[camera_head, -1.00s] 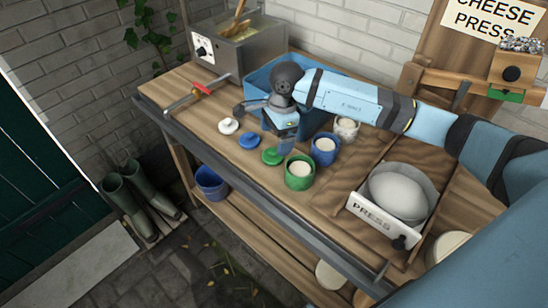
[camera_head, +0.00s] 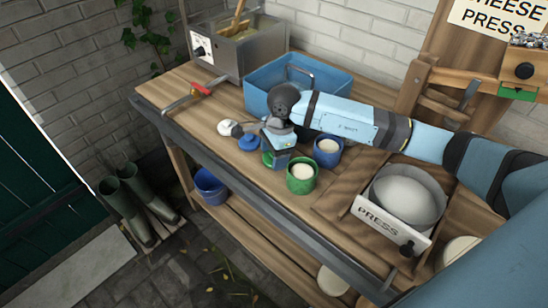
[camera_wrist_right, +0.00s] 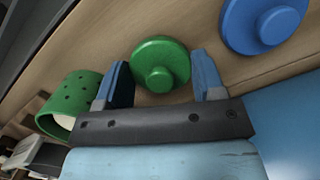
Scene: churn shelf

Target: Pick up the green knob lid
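The green knob lid (camera_wrist_right: 160,64) lies on the wooden worktop, its round knob facing the wrist camera. My right gripper (camera_wrist_right: 160,72) is open, with one blue finger on each side of the lid in the wrist view; I cannot tell whether they touch it. In the head view the gripper (camera_head: 276,152) is over the lid and hides most of it; a green edge (camera_head: 267,159) shows. The green perforated mould (camera_head: 301,178) with white contents stands just right of the lid. The blue knob lid (camera_head: 250,143) lies to its left. My left gripper is not in view.
A white lid (camera_head: 226,127) lies farther left. A blue mould (camera_head: 327,152) stands behind the green one. A blue crate (camera_head: 330,83) and a metal vat (camera_head: 240,50) stand at the back. The press (camera_head: 405,198) is at the right.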

